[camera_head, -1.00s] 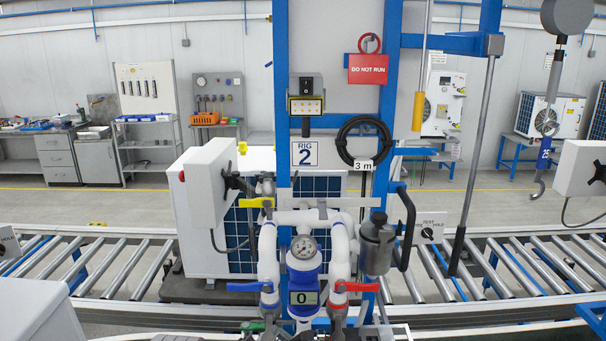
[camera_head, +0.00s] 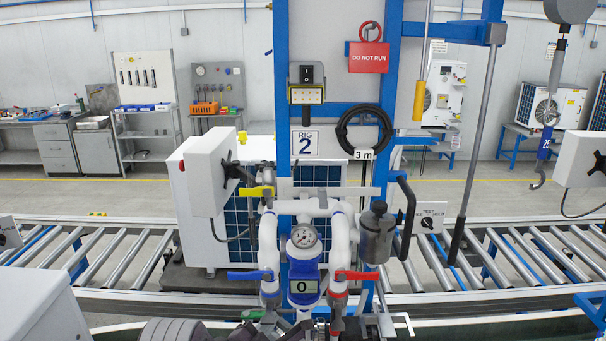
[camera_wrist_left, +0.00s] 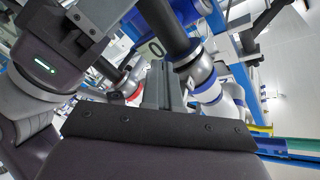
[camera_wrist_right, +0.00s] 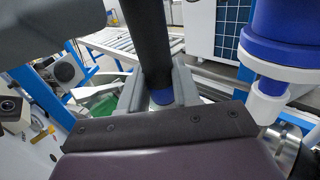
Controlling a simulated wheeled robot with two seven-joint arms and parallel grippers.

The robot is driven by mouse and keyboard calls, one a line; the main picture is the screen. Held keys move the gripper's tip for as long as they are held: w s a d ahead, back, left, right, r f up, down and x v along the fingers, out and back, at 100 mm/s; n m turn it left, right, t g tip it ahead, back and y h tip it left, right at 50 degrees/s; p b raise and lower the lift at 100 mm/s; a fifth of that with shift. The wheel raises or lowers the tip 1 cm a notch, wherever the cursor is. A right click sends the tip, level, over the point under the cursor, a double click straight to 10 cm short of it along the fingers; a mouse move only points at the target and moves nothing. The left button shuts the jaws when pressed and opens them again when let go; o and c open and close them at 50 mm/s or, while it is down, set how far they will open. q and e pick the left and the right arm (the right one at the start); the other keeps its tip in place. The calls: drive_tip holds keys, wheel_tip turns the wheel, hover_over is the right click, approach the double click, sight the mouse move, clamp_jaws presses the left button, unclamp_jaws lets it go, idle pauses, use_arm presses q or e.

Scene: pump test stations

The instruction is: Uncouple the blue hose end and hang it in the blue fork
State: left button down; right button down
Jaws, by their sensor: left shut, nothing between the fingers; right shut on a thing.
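My left gripper (camera_wrist_left: 163,85) is shut and empty, close to a dark cylinder (camera_wrist_left: 165,25) in a silver collar (camera_wrist_left: 190,55). Whether the hose end is still coupled, I cannot tell. I cannot make out the blue fork.
A metal canister (camera_head: 377,235) with a dark handle sits right of the pipes. A roller conveyor (camera_head: 110,258) runs behind the rig. A white box (camera_head: 30,310) is near at the left. A hook (camera_head: 537,175) hangs at the right. Pipes crowd both grippers.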

drive_tip(key=shift+w, duration=0.1)
drive_tip(key=shift+r, duration=0.1)
use_arm(q)
drive_tip(key=s+d+f, duration=0.1)
drive_tip(key=s, duration=0.7)
drive_tip(key=shift+s, duration=0.4)
drive_tip(key=shift+f, duration=0.2)
use_arm(e)
drive_tip(key=shift+d+f+b, duration=0.1)
drive_tip(key=shift+f+b, duration=0.55)
drive_tip(key=shift+b, duration=0.05)
drive_tip(key=shift+w+f+b, duration=0.1)
drive_tip(key=shift+f+b, duration=0.3)
drive_tip(key=shift+b, duration=0.05)
drive_tip(key=shift+f+b, duration=0.4)
drive_tip(key=shift+b, duration=0.15)
use_arm(q)
drive_tip(key=shift+w+f+b, duration=0.15)
drive_tip(key=shift+f+b, duration=0.2)
drive_tip(key=shift+f, duration=1.65)
use_arm(e)
drive_tip(key=shift+f, duration=0.3)
